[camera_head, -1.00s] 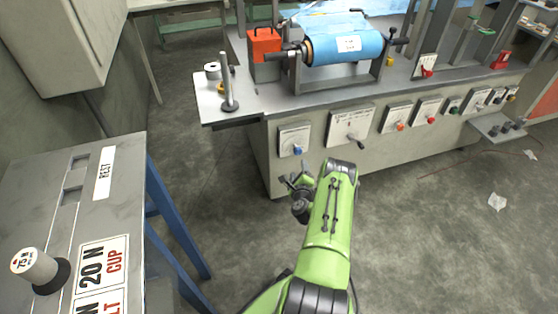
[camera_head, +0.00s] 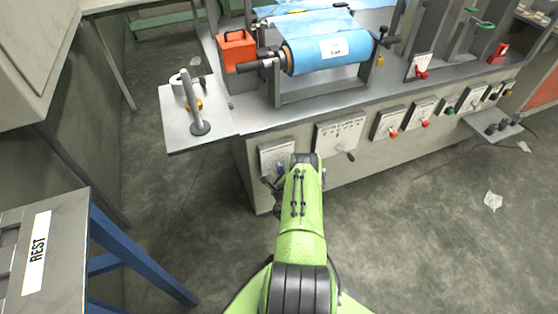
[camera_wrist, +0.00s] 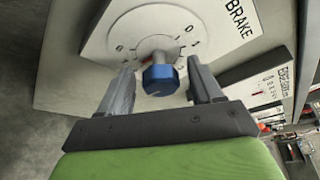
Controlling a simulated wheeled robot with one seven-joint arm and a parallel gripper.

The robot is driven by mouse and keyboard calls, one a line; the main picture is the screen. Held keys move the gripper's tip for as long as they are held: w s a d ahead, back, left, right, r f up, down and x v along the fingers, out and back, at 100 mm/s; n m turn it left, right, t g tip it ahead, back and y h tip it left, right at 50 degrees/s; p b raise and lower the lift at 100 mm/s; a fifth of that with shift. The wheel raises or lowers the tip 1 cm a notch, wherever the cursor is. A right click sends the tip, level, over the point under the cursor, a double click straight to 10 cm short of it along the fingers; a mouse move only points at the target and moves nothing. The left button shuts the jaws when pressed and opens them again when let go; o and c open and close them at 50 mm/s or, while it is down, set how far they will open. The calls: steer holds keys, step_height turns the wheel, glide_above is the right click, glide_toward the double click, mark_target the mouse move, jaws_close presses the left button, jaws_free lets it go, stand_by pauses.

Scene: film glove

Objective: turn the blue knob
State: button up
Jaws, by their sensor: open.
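The blue knob (camera_wrist: 161,79) shows in the wrist view. It sticks out on a grey shaft from a white dial plate (camera_wrist: 125,30) marked BRAKE. My gripper (camera_wrist: 165,82) is open, with one finger on each side of the knob. A gap shows between the knob and each finger, so they do not appear to touch. In the head view the dial plate (camera_head: 276,154) is on the left of the machine's front panel. My arm hides most of my gripper and the knob there.
A wider lever plate (camera_head: 338,131) with a dark-handled lever sits just right of the dial. Red knobs (camera_head: 394,133) follow further right. Above, a blue film roll (camera_head: 315,52) rests on the machine. A grey shelf (camera_head: 190,125) juts out at left. The floor at right is mostly clear.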

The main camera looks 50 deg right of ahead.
steer(key=shift+d, duration=0.1)
steer(key=c, duration=1)
steer(key=n+h, duration=0.1)
steer(key=n, duration=0.1)
steer(key=shift+n+p, duration=0.3)
steer(key=shift+n, duration=0.1)
steer(key=shift+n+t+h, duration=0.3)
steer(key=shift+n+h, duration=0.6)
steer(key=shift+n, duration=0.6)
steer(key=o, duration=1)
